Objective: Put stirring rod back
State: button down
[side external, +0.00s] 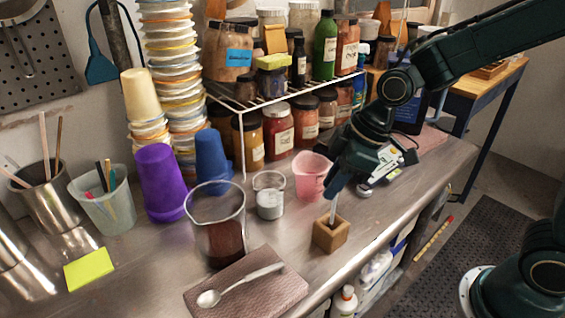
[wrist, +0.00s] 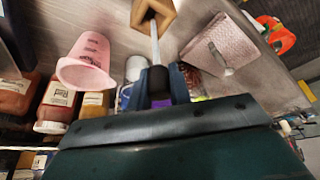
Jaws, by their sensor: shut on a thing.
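The stirring rod (side external: 335,207) is thin and pale and stands nearly upright, tilted slightly. My gripper (side external: 340,188) is shut on its upper part; in the wrist view my gripper (wrist: 158,88) also shows with the rod (wrist: 155,48) reaching out from between the fingers. The rod's lower end is at the opening of a small square wooden holder (side external: 330,236) and appears to be inside it; how deep is hidden. The holder also shows at the top of the wrist view (wrist: 165,12). A glass beaker (side external: 217,215) with dark red liquid stands left of the holder.
A spoon (side external: 240,284) lies on a folded brownish cloth (side external: 280,296) at the front. Jars and a wire rack (side external: 290,88) fill the back. The counter's front edge is near the holder.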

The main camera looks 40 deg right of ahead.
jog(key=shift+f, duration=2.05)
jog(key=shift+f, duration=0.15)
jog(key=c, duration=1.3)
grip_release()
jog(key=v, duration=1.2)
